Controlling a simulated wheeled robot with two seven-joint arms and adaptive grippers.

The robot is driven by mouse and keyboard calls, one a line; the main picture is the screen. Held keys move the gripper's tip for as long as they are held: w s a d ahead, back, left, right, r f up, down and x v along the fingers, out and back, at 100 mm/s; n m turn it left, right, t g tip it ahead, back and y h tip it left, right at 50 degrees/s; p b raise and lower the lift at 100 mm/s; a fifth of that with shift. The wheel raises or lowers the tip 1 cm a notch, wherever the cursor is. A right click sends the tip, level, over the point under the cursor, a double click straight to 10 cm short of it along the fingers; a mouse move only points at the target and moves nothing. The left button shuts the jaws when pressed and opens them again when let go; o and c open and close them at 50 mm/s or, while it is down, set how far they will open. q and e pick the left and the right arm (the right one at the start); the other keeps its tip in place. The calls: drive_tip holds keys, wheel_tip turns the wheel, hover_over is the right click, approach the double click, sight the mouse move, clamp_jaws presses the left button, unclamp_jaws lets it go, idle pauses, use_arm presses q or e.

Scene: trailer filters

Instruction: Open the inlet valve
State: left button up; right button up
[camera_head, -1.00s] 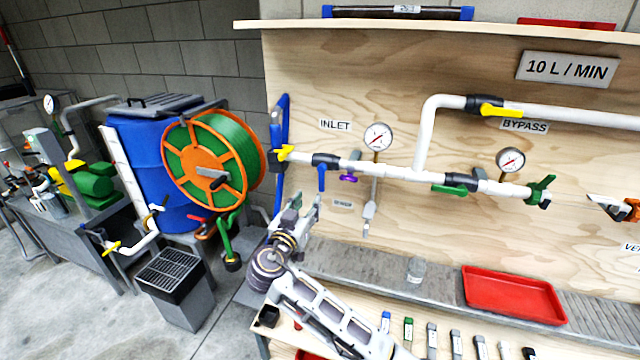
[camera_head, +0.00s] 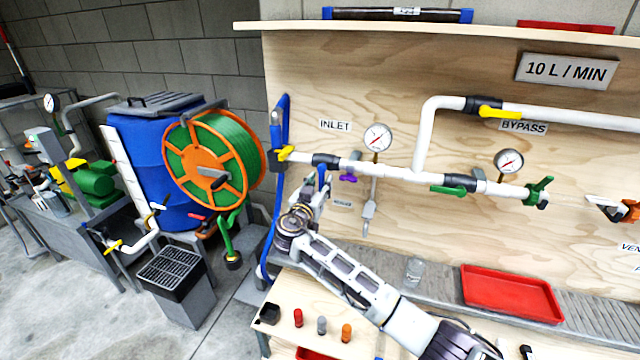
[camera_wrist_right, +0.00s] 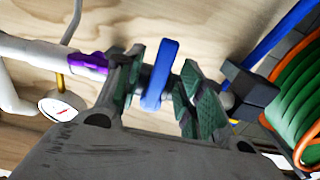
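The inlet valve is on the white pipe under the INLET label (camera_head: 335,126). Its blue handle (camera_head: 322,172) hangs down from the pipe, across the pipe's line. My right gripper (camera_head: 318,188) is at this handle from below. In the right wrist view, the blue handle (camera_wrist_right: 161,72) stands between the two green-padded fingers of my right gripper (camera_wrist_right: 158,85). The fingers are apart, with a narrow gap on each side of the handle. The valve body is partly hidden behind the fingers. My left gripper is not in view.
A purple knob (camera_head: 348,178) and a gauge (camera_head: 378,138) sit just right of the valve. A yellow lever (camera_head: 286,153) is at the pipe's left end. A green hose reel (camera_head: 228,155) stands to the left. A red tray (camera_head: 510,293) lies on the ledge below.

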drive_tip(key=shift+w+d, duration=0.1)
drive_tip(key=shift+w, duration=0.15)
clamp_jaws()
idle(0.3)
